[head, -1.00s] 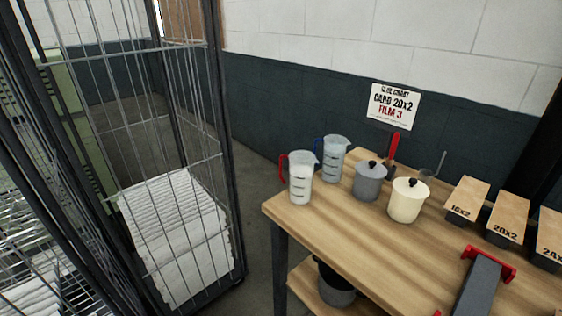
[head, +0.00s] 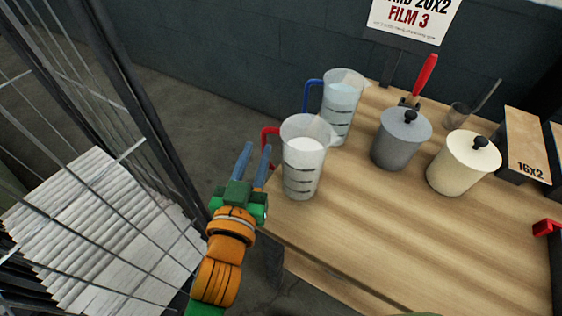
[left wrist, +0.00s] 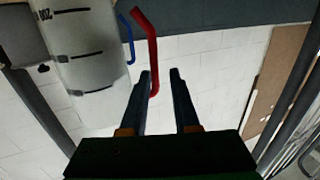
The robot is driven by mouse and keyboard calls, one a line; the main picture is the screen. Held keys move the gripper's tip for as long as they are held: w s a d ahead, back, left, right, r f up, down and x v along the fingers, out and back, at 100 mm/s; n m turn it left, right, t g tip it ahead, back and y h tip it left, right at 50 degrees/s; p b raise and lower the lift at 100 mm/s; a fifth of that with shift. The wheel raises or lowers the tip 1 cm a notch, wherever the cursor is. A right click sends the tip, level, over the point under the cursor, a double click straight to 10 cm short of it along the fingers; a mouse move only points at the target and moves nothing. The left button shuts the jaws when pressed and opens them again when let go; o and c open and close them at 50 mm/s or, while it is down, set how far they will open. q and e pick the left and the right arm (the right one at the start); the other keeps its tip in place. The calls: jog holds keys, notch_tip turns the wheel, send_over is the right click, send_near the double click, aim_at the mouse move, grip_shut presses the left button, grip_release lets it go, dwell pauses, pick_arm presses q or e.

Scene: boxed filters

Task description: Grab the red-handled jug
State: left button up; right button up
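The red-handled jug (head: 302,165) is a translucent measuring jug with dark marks and white contents. It stands upright near the table's left corner, its red handle (head: 267,140) pointing left. My left gripper (head: 256,164) is open just left of the jug, with its fingertips close to the handle. In the left wrist view, the red handle (left wrist: 152,50) reaches down by the left finger of the gripper (left wrist: 161,75); I cannot tell if they touch. The jug body (left wrist: 90,65) is at upper left there. My right gripper is out of view.
A blue-handled jug (head: 341,108) stands just behind. A grey lidded pot (head: 398,140) and a cream lidded pot (head: 460,165) stand to the right on the wooden table (head: 380,235). A wire cage cart (head: 125,90) stands at the left. The table front is clear.

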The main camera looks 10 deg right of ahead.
aim_at(263, 140)
pick_arm(q)
jog(key=shift+w+d+r, duration=0.4)
jog(key=shift+w+r, duration=0.05)
jog(key=shift+w, duration=0.05)
jog(key=shift+w+d+r+p, duration=0.2)
jog(key=shift+w+p, duration=0.05)
jog(key=shift+p, duration=0.15)
jog(key=x, duration=0.4)
jog(key=shift+w+f+p, duration=0.1)
jog(key=shift+w+p, duration=0.05)
jog(key=shift+p, duration=0.25)
jog(key=shift+w, duration=0.1)
jog(key=shift+s, duration=0.25)
grip_shut()
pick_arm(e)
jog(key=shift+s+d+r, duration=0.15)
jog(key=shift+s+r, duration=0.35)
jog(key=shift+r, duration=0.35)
pick_arm(q)
jog(key=shift+w, duration=0.1)
